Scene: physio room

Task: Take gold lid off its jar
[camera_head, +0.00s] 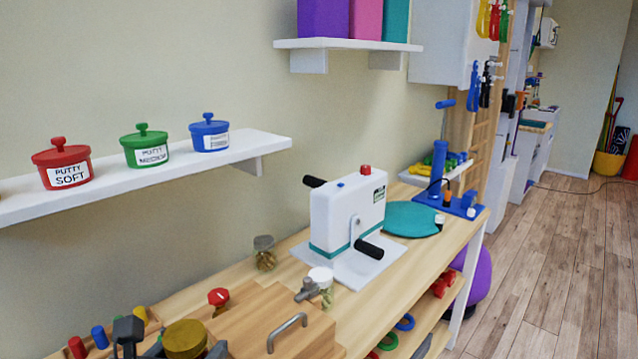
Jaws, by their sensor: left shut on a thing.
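The round gold lid (185,337) shows at the bottom edge of the head view, seen from above. My left gripper (172,345) is at the lid, with dark grey parts on both sides of it, and is shut on it. Whatever is under the lid is hidden by the lid and cut off by the picture edge, so I cannot tell whether the lid sits on its jar or is apart from it. My right gripper is not in view.
Behind the lid lie a wooden board with a metal handle (288,331) and a red knob (218,297). A white-lidded jar (321,279), a grey-lidded jar (264,253) and a white crank machine (345,215) stand farther back. Coloured pegs (99,337) are at the left.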

